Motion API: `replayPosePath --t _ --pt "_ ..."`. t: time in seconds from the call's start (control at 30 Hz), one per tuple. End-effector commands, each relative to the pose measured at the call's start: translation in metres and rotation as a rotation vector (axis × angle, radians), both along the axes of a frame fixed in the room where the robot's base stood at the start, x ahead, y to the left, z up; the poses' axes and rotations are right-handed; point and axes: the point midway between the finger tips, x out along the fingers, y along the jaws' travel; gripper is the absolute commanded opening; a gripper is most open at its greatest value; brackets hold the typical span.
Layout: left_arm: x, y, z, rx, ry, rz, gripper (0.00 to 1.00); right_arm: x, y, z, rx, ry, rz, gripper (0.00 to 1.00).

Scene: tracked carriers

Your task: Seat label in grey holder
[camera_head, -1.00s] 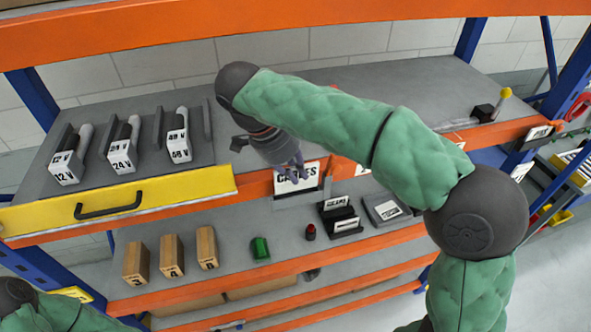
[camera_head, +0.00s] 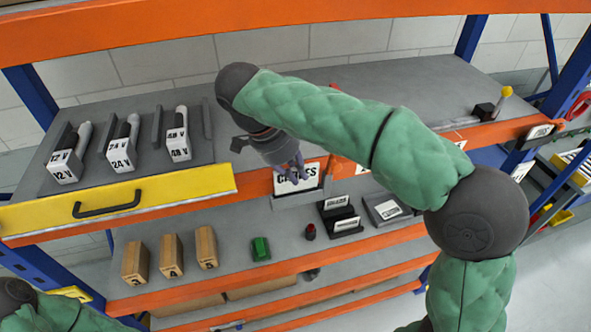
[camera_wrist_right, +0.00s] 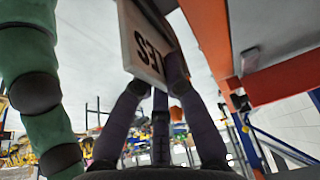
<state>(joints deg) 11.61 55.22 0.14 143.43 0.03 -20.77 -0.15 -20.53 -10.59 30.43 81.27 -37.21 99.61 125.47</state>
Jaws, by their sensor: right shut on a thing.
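A white label (camera_head: 311,176) with black lettering, apparently CABLES, is in my right gripper (camera_head: 292,172) at the upper shelf's front edge. The purple fingers cover part of the lettering. In the right wrist view the label (camera_wrist_right: 143,42) stands beyond the shut fingertips (camera_wrist_right: 155,80), with its last letters showing upside down. A grey holder (camera_head: 283,198) shows partly behind and below the label on the orange beam. I cannot tell whether the label touches it. My left arm shows at the lower left corner; its gripper is not visible.
The orange beam (camera_head: 253,185) runs close beside the label. A yellow drawer front (camera_head: 165,191) stands to its left. Below are a label rack (camera_head: 338,204), a grey box (camera_head: 378,203), a green block (camera_head: 261,248) and several wooden blocks (camera_head: 171,255). The upper shelf's middle is clear.

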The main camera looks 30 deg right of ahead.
Motion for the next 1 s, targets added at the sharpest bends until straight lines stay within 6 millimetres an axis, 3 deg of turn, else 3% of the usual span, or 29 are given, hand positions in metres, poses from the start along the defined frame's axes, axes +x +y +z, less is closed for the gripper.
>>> replayPosePath --t 1.0 --pt "0.0 0.0 -0.018 0.0 0.0 0.0 0.4 0.0 0.0 -0.023 0.0 0.0 0.0 0.0"
